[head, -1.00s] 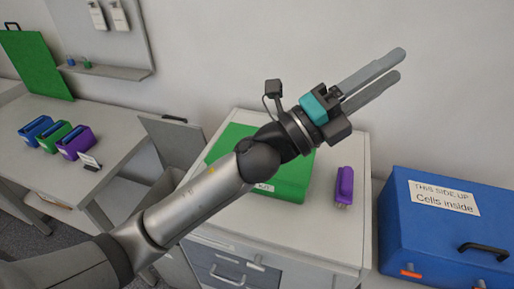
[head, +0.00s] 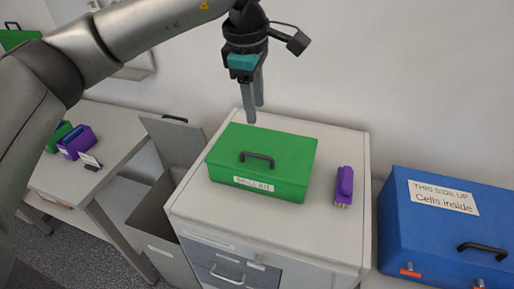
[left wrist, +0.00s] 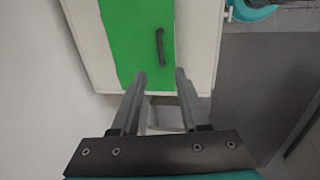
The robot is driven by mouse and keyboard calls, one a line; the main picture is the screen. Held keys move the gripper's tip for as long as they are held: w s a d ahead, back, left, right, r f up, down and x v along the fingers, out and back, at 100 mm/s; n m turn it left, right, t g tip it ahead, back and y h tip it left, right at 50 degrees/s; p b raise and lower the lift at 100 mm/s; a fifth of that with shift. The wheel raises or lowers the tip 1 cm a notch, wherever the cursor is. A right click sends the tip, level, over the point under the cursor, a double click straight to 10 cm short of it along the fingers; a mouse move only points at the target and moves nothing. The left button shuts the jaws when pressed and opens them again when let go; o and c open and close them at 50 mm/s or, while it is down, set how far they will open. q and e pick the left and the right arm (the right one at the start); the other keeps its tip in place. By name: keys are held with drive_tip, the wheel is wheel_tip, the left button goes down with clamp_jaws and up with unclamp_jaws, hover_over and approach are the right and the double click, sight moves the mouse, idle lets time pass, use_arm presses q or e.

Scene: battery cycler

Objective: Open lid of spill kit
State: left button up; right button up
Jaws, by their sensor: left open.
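The spill kit (head: 290,165) is a green box with a shut lid, a black handle (head: 257,159) and a white label on its front. It stands on a white drawer cabinet. My left gripper (head: 254,112) is open and empty, pointing down above the back edge of the box in the head view. In the left wrist view, the green lid (left wrist: 125,40) and its dark handle (left wrist: 160,47) lie beyond the two fingers (left wrist: 157,80), apart from them. My right gripper is not in view.
A purple brush (head: 344,186) lies on the cabinet (head: 325,225) right of the kit. A blue box (head: 430,235) marked "Cells inside" stands at the right. A grey bin (head: 160,215) with its lid up is left of the cabinet. The wall is close behind.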

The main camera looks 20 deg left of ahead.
sight(257, 156)
use_arm(q)
drive_tip(key=w+f+p, duration=0.1)
drive_tip(key=f, duration=0.4)
drive_tip(key=w+f+p, duration=0.1)
drive_tip(key=f, duration=0.4)
drive_tip(key=w+f, duration=0.1)
drive_tip(key=f, duration=0.3)
drive_tip(key=shift+a+f+p, duration=0.2)
drive_tip(key=shift+f+p, duration=0.2)
clamp_jaws()
drive_tip(key=shift+r, duration=0.1)
idle(0.6)
